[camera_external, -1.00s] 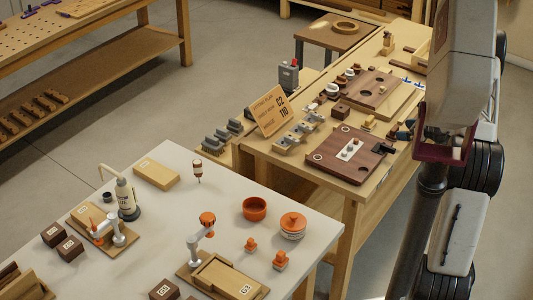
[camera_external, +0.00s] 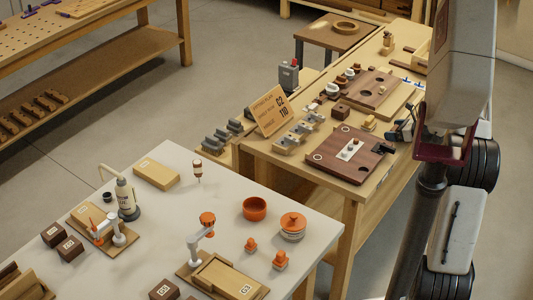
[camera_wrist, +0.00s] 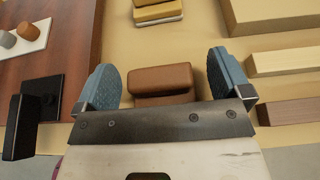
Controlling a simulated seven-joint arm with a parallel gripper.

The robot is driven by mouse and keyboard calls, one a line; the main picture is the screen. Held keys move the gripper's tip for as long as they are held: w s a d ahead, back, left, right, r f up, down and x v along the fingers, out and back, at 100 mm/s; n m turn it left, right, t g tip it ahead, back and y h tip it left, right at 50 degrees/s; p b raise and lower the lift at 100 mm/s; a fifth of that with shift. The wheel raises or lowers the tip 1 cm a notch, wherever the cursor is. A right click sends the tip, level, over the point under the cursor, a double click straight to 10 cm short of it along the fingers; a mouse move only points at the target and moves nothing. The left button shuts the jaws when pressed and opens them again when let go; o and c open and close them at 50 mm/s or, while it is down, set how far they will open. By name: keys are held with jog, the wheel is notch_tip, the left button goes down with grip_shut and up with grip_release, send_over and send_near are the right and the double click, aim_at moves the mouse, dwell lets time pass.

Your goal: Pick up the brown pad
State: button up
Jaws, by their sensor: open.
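The brown pad (camera_wrist: 160,79) is a rounded brown block in the wrist view, lying on the tan bench top with another brown piece just below it. My gripper (camera_wrist: 163,80) is open, with one blue-grey finger on each side of the pad and a gap to each. The pad's lower part is partly hidden by my gripper body. In the external view my gripper (camera_external: 402,129) is over the right edge of the bench, beside the dark wooden board (camera_external: 345,165). I cannot make out the pad there.
In the wrist view, pale and brown wooden bars (camera_wrist: 285,62) lie close on the right. A stacked yellow and white piece (camera_wrist: 157,12) lies beyond the pad. The board's black block (camera_wrist: 42,95) is close on the left. Other blocks crowd the bench behind.

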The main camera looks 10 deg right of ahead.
aim_at(395, 127)
jog(key=shift+c, duration=0.3)
jog(key=c, duration=1)
jog(key=shift+o, duration=0.2)
jog(key=shift+r, duration=0.15)
jog(key=shift+r, duration=4.9)
